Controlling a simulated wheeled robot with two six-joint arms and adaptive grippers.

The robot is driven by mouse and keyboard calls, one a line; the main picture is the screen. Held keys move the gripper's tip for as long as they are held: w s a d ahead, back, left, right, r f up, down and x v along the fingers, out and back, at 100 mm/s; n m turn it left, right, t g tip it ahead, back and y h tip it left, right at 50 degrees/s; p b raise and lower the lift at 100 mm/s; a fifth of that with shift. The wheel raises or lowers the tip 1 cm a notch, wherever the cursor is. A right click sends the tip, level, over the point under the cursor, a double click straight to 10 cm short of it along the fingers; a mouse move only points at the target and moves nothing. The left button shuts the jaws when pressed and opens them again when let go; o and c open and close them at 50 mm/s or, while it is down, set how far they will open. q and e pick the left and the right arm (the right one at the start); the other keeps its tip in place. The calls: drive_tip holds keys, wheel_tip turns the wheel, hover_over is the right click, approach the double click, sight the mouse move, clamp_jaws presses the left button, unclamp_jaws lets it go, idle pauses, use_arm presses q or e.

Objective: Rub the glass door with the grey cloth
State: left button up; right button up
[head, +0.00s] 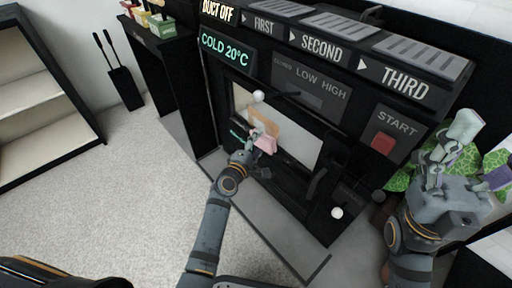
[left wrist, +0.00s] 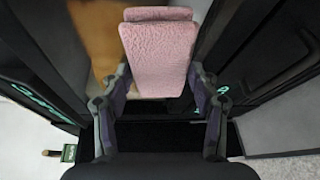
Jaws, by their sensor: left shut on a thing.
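The glass door (head: 300,145) is a pale pane in a black frame on the front of a black machine. An orange-brown patch (head: 262,122) shows on it, also in the left wrist view (left wrist: 100,35). My left gripper (head: 262,142) is shut on a folded pink cloth (head: 267,147); no grey cloth shows. In the left wrist view the cloth (left wrist: 160,55) sits between the fingers, in front of the pane and patch. I cannot tell whether it touches the glass. My right gripper (head: 478,152) is open at the right, apart from the door.
The machine's panel has a red START button (head: 383,143), and a dark handle (head: 317,184) stands out at the door's right. A green patterned thing (head: 400,180) lies behind my right gripper. A shelf (head: 30,90) stands at left; the carpet (head: 110,190) is clear.

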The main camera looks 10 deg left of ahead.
sight(251, 130)
use_arm(q)
drive_tip(key=shift+w+d+r+n+t, duration=0.2)
drive_tip(key=shift+w+d+r, duration=0.1)
drive_tip(key=shift+w+r, duration=0.25)
drive_tip(key=shift+w+d+r+n+t, duration=0.1)
drive_tip(key=shift+w+d+r+n, duration=0.2)
drive_tip(key=shift+r, duration=0.35)
drive_tip(key=shift+w+a, duration=0.6)
drive_tip(key=shift+a, duration=0.05)
drive_tip(key=c, duration=0.3)
drive_tip(key=shift+w+a+f, duration=0.1)
drive_tip(key=shift+w+a, duration=0.45)
drive_tip(key=shift+a, duration=0.2)
drive_tip(key=shift+w+a, duration=0.5)
drive_tip(key=shift+a, duration=0.2)
drive_tip(key=shift+w+a+f+b, duration=0.1)
drive_tip(key=shift+w+a+b, duration=0.15)
drive_tip(key=shift+w+a, duration=0.25)
drive_tip(key=shift+w+a+f+b, duration=0.1)
drive_tip(key=shift+w+a+b, duration=0.2)
drive_tip(key=shift+a, duration=0.4)
drive_tip(key=shift+w+a+r, duration=0.1)
drive_tip(key=shift+a, duration=0.1)
drive_tip(key=shift+w+a+b, duration=0.7)
drive_tip(key=shift+w+a, duration=0.45)
drive_tip(key=shift+a, duration=0.1)
wheel_tip(251, 130, up, 3)
drive_tip(key=p, duration=0.3)
drive_tip(key=shift+d, duration=0.15)
